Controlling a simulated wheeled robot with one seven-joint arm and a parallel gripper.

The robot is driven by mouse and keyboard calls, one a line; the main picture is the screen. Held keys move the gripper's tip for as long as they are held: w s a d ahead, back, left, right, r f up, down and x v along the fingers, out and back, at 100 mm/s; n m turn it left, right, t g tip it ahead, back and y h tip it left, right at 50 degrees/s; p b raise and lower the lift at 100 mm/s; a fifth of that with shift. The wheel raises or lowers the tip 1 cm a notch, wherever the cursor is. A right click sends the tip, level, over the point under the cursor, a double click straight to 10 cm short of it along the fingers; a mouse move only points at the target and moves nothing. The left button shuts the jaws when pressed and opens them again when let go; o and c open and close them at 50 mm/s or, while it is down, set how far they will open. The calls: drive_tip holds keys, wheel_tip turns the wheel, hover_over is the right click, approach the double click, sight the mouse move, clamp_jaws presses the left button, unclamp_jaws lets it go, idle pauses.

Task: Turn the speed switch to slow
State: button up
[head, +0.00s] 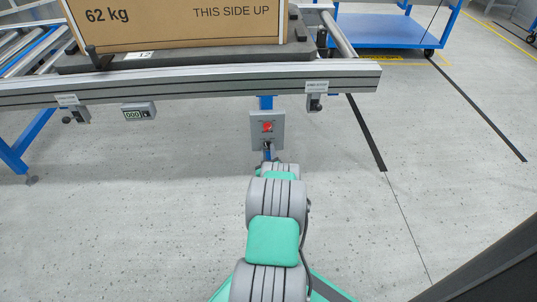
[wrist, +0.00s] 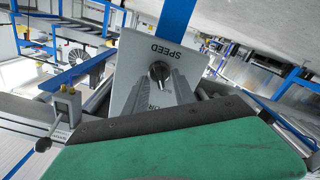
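The speed switch (wrist: 159,71) is a round black knob on a grey control box (wrist: 128,62). The word SPEED reads upside down above it in the wrist view. My gripper (wrist: 160,80) has its two grey ridged fingers apart, one on each side below the knob, with their tips close to it. I cannot tell whether they touch it. In the head view the control box (head: 281,124) hangs under the conveyor, with a red button (head: 267,127) on its upper part. My arm reaches up to its lower part and hides my gripper there. The knob's setting is too small to read.
The conveyor frame (head: 200,84) runs above the control box and carries a large cardboard box (head: 180,32) on a dark pallet. A small display (head: 138,111) and clamp-like fittings (head: 315,102) hang from the rail. The grey floor around my arm is clear.

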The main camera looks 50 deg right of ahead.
drive_tip(key=p+v, duration=0.2)
drive_tip(key=v, duration=0.5)
drive_tip(key=shift+s+a+p, duration=0.15)
drive_tip(key=shift+s+p, duration=0.1)
drive_tip(key=shift+p, duration=0.05)
